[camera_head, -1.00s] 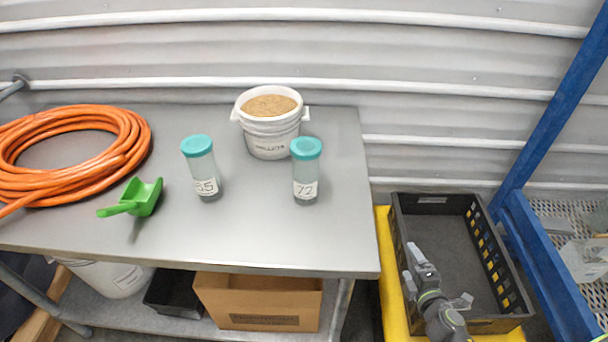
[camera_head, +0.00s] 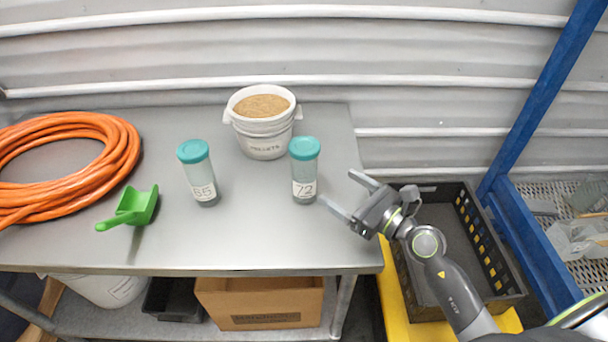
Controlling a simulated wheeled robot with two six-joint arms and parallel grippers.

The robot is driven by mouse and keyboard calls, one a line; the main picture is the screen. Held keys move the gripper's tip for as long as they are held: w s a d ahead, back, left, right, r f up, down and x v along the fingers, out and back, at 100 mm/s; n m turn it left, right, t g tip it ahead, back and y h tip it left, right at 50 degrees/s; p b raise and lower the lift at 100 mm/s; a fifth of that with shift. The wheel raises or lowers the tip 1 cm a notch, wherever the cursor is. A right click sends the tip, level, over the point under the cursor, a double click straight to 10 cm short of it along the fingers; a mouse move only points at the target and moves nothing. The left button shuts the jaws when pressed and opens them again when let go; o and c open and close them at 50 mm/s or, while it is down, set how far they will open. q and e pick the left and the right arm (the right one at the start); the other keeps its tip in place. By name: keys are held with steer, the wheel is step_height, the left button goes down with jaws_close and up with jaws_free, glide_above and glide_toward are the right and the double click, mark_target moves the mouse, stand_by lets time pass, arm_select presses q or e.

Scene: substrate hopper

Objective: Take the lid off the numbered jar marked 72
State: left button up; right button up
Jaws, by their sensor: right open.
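The jar marked 72 (camera_head: 304,178) stands upright on the grey table, with its teal lid (camera_head: 304,148) on top. A similar jar (camera_head: 202,180) with a teal lid stands to its left; its label seems to read 65 or 55. My right gripper (camera_head: 340,194) is open and empty at the table's right edge. Its fingers point left toward the jar marked 72, and a gap shows between them and the jar. My left gripper is not in view.
A white bucket of pellets (camera_head: 262,138) stands behind the jars. A green scoop (camera_head: 134,207) and a coiled orange hose (camera_head: 120,160) lie at left. A black crate (camera_head: 487,240) sits right of the table, beside a blue rack post (camera_head: 540,90). The table front is clear.

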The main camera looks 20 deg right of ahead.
mark_target(315, 171)
steer(key=p+x, duration=0.1)
steer(key=x, duration=0.7)
steer(key=shift+w+a+r+p, duration=0.1)
steer(key=shift+w+a+p, duration=0.1)
steer(key=shift+w+p, duration=0.15)
steer(key=p+x, duration=0.1)
steer(key=x, duration=0.2)
steer(key=shift+w+a+r, duration=0.1)
steer(key=shift+a+r, duration=0.05)
steer(key=shift+a, duration=0.1)
steer(key=shift+w+a, duration=0.25)
steer(key=shift+w, duration=0.25)
steer(key=c, duration=1.3)
step_height(315, 171, up, 10)
steer(key=p, duration=0.2)
steer(key=shift+p, duration=0.3)
